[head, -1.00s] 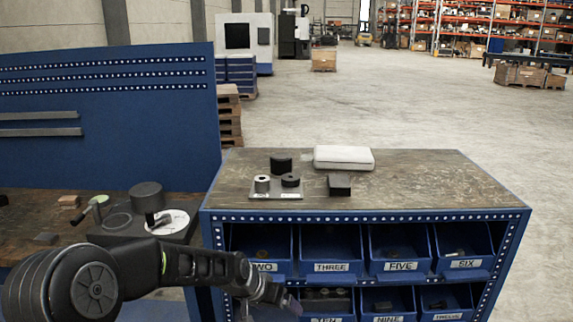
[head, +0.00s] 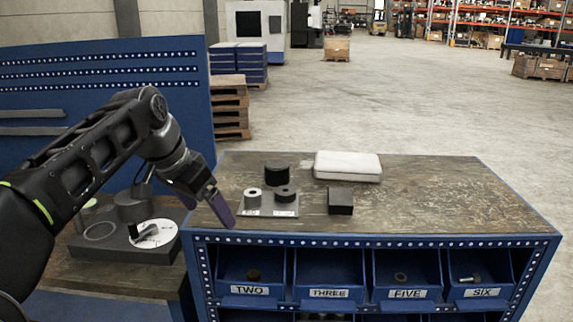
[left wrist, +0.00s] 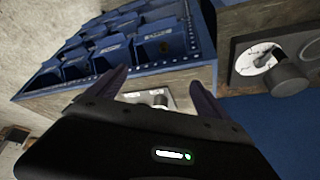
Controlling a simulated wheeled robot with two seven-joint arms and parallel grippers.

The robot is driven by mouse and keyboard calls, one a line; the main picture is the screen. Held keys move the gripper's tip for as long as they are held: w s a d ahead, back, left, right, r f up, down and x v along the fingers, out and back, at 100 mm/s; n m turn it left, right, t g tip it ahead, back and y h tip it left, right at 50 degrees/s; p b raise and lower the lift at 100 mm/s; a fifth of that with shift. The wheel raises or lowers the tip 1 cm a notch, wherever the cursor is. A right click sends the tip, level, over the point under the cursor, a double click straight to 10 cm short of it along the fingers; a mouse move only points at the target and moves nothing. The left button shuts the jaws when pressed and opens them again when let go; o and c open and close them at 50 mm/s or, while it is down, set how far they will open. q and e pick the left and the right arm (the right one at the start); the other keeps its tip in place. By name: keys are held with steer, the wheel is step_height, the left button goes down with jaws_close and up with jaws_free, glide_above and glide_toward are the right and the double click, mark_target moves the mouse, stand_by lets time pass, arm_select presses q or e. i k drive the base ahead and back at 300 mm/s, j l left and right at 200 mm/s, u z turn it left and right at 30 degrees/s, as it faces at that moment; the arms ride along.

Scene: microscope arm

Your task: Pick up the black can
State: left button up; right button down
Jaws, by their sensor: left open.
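A black can (head: 277,172), a short upright cylinder, stands on the worn top of the blue bench, behind a small grey plate (head: 268,210). A silver cylinder (head: 252,199) and a lower black cylinder (head: 285,193) stand on that plate. My left gripper (head: 208,213) is open and empty above the bench's front left corner, to the left of the plate and apart from the can. Its two fingers show spread in the left wrist view (left wrist: 162,90), with part of the plate and cylinders between them. My right gripper is not in view.
A black block (head: 340,201) stands right of the plate, and a white box (head: 347,166) lies behind it. The bench top's right side is clear. Labelled blue bins (head: 328,275) fill the bench front. A dark fixture (head: 125,245) stands on the lower table at left.

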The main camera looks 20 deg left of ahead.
mark_target(277, 172)
steer(key=i, duration=1.05)
